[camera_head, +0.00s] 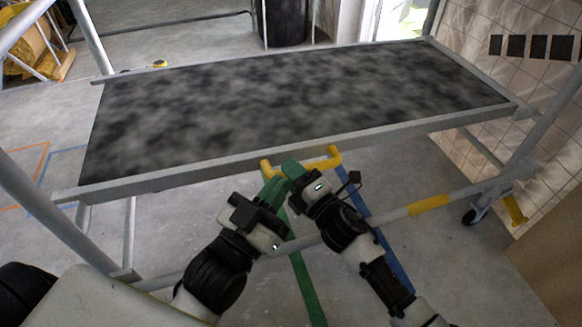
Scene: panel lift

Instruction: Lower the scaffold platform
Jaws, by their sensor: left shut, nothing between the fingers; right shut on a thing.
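The scaffold platform (290,95), a mottled dark deck in a grey metal frame, spans the scaffold and looks roughly level. A yellow handle (324,163) sits at the middle of its front edge. My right gripper (291,169) is shut on the yellow handle, its fingers partly covering the bar. My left gripper (272,188) is shut and empty close beside it, just below the front edge. The two grippers overlap in view, so the exact contact is partly hidden.
Scaffold posts stand at both sides, with a lower rail (385,217) carrying a yellow band behind my arms. A caster (476,213) stands at the right. A tiled wall (535,105) is close on the right. The floor under the platform looks clear, with coloured tape lines.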

